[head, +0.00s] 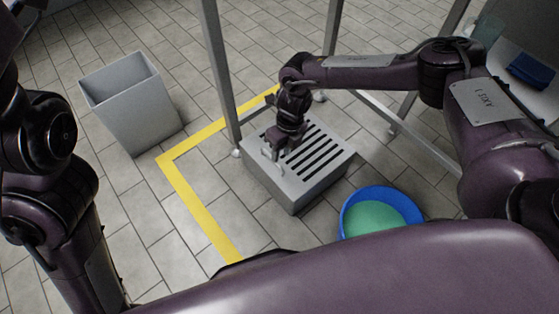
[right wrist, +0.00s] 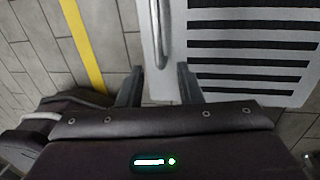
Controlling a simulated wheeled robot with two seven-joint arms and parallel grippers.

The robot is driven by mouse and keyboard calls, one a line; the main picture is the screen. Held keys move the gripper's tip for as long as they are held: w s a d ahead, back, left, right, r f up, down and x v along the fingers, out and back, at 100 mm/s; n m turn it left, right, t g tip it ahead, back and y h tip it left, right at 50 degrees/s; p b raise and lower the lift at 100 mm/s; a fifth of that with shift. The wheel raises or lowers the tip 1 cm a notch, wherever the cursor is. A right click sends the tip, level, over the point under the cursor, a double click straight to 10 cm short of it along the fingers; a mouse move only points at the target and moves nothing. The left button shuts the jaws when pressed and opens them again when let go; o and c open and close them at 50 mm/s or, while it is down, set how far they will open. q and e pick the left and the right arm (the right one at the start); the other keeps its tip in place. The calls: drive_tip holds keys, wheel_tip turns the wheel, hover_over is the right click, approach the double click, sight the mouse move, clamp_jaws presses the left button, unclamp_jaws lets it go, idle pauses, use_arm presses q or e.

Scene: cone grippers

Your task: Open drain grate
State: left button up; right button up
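The drain grate (head: 316,152) is a grey slotted panel on top of a low grey box (head: 292,192) on the floor. It also shows in the right wrist view (right wrist: 236,18), with dark slots. A metal bar handle (head: 266,152) is on its left side and shows in the right wrist view (right wrist: 157,28). My right gripper (head: 280,152) is over the handle side of the grate. In the right wrist view its two fingers (right wrist: 159,76) are apart, with the handle's end in line with the gap between them. I cannot tell whether they touch it. My left gripper is not visible.
A blue tub with green contents (head: 345,222) stands right of the box. A grey open bin (head: 135,118) stands at the left. Yellow floor tape (head: 195,208) runs left of the box. Metal table legs (head: 219,75) rise close behind the box. Tiled floor is clear between bin and tape.

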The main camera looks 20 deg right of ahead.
sight(278, 164)
drive_tip(key=shift+s+a+f+b, duration=0.15)
drive_tip(key=shift+f+b, duration=0.1)
drive_tip(key=shift+f, duration=0.4)
drive_tip(key=shift+w+a+f+b, duration=0.1)
drive_tip(key=shift+f+b, duration=0.1)
drive_tip(key=shift+f, duration=0.4)
drive_tip(key=shift+s+a+f+b, duration=0.15)
drive_tip(key=shift+f+b, duration=0.1)
drive_tip(key=shift+f, duration=0.4)
drive_tip(key=shift+w, duration=0.1)
clamp_jaws()
